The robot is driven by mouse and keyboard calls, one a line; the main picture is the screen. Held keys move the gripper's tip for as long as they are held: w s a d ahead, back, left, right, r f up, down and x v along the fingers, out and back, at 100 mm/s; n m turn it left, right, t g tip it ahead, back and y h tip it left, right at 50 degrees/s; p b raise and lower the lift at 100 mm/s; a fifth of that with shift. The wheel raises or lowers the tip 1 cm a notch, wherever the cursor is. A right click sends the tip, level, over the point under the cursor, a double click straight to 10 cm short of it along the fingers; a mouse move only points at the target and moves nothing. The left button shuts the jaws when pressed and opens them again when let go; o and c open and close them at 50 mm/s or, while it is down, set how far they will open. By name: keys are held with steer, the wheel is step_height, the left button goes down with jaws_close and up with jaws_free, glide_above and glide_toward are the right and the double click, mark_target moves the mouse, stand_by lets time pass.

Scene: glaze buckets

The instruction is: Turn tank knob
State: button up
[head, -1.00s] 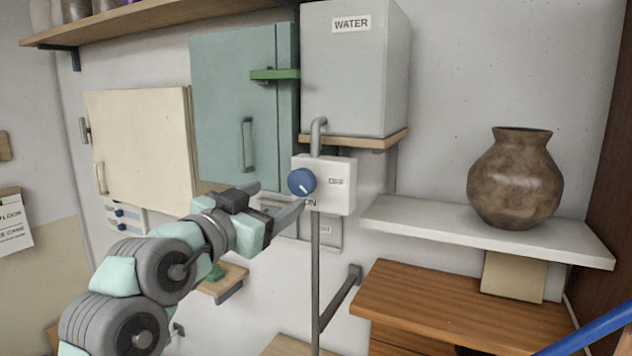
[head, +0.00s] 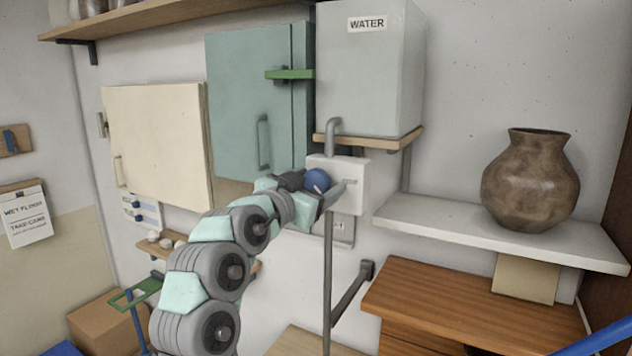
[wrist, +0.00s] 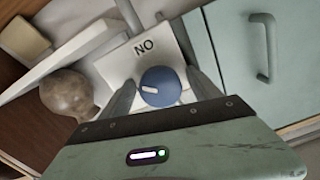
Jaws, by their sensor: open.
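The water tank (head: 372,75) is a grey box labelled WATER on a small wall shelf. Below its pipe is a white control box (head: 352,185) with a round blue knob (head: 317,181). In the wrist view the knob (wrist: 165,80) has a white pointer mark directed left, and an ON label appears upside down above it on the white box (wrist: 150,62). My gripper (head: 322,188) is open at the knob. In the wrist view its two fingers (wrist: 162,88) stand on either side of the knob; whether they touch it I cannot tell. The OFF label is not readable now.
A teal cabinet (head: 243,100) with a handle and green latch is left of the tank. A cream cabinet (head: 150,140) is further left. A brown vase (head: 530,182) stands on a white shelf (head: 430,222) to the right. A vertical pipe (head: 327,270) runs below the box.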

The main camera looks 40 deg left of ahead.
steer(key=shift+c, duration=0.2)
steer(key=c, duration=1.3)
steer(key=shift+r+n+p, duration=0.1)
steer(key=shift+n+p, duration=1.15)
steer(key=shift+n, duration=0.05)
steer(key=n+p, duration=0.2)
steer(key=n, duration=0.1)
steer(key=shift+n, duration=0.4)
steer(key=shift+n+p, duration=0.75)
steer(key=shift+n, duration=0.15)
